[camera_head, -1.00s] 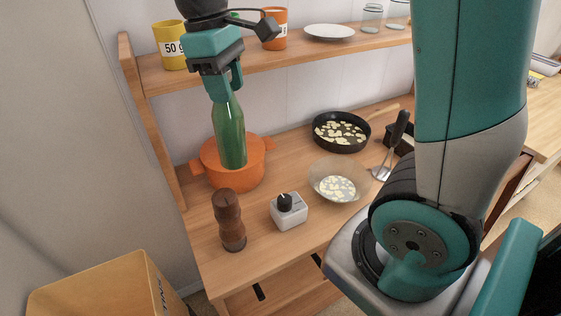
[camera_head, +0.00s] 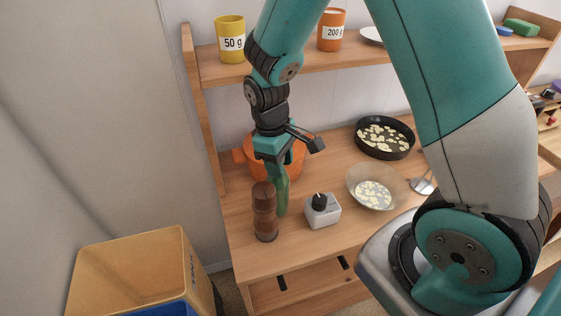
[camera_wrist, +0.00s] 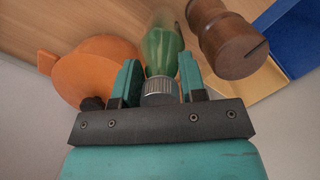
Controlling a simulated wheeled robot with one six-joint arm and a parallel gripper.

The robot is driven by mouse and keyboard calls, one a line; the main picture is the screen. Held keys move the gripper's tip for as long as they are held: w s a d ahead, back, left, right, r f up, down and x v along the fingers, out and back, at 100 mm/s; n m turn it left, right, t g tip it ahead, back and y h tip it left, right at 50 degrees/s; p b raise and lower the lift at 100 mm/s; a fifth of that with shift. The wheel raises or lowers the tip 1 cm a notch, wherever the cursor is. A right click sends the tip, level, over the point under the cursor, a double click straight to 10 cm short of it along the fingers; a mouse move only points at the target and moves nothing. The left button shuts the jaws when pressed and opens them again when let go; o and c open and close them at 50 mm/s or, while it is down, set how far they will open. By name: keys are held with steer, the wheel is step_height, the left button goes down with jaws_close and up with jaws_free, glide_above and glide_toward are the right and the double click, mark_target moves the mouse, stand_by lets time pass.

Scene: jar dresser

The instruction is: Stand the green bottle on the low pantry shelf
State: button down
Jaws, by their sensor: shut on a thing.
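The green bottle (camera_head: 282,194) is held by my gripper (camera_head: 271,160), just to the right of the brown pepper mill. In the wrist view, the bottle's green body (camera_wrist: 163,50) and grey cap sit between the two teal fingers of my gripper (camera_wrist: 160,84). The fingers are shut around its upper end. The mill hides part of the bottle in the head view, and I cannot tell whether its base touches the worktop. A low wooden shelf (camera_head: 300,296) shows partly beneath the worktop; no label identifies it as the pantry shelf.
The pepper mill (camera_head: 264,213), white timer (camera_head: 322,212), glass bowl (camera_head: 374,196), black pan (camera_head: 384,131) and orange pot (camera_head: 289,160) crowd the worktop (camera_head: 240,240). An upper shelf (camera_head: 300,68) holds a yellow cup (camera_head: 230,38) and orange cup (camera_head: 331,28). A yellow box (camera_head: 125,262) stands lower left.

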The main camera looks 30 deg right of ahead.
steer(key=shift+f, duration=0.45)
steer(key=shift+f, duration=0.15)
steer(key=c, duration=0.7)
jaws_free()
